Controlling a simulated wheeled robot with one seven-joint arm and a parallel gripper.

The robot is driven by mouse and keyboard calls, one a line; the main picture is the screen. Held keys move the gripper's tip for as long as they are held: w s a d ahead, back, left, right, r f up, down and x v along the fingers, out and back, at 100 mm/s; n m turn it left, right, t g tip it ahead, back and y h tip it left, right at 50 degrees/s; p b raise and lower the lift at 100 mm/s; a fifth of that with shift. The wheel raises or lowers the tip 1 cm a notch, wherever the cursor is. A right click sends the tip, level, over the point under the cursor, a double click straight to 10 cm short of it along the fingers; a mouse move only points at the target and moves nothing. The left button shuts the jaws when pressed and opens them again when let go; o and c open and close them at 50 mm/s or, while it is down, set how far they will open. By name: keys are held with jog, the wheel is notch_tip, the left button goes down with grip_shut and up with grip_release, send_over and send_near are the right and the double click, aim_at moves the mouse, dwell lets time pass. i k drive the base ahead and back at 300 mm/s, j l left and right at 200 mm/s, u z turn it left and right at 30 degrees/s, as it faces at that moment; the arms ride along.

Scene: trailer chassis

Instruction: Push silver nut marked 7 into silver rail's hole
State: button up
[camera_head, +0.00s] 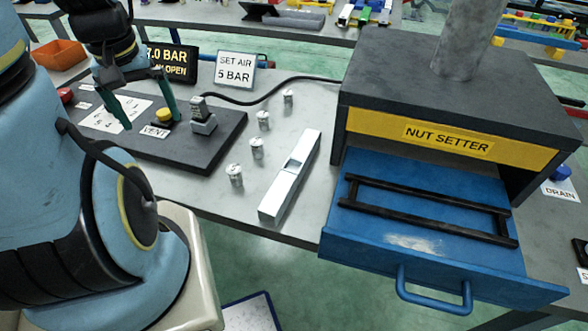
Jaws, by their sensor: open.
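Several small silver nuts stand upright in a loose row on the grey table: the nearest nut (235,176), two middle nuts (256,149) (263,121) and the farthest nut (288,97). Their markings are too small to read, so I cannot tell which is marked 7. The silver rail (285,187) lies right of the row, with a dark rectangular opening in its top near the middle. My gripper (150,118) is open, its green fingers pointing down over the dark board, left of the nuts and rail.
Signs read "7.0 BAR" (172,62) and "SET AIR 5 BAR" (235,70). The nut setter (450,100) has its blue drawer (375,228) pulled out right of the rail.

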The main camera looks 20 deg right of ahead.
aim_at(271, 211)
jog(key=k+l+u, duration=0.2)
jog(key=u, duration=0.15)
jog(key=k+l+u, duration=0.1)
jog(key=k+u, duration=0.25)
jog(key=k, duration=0.1)
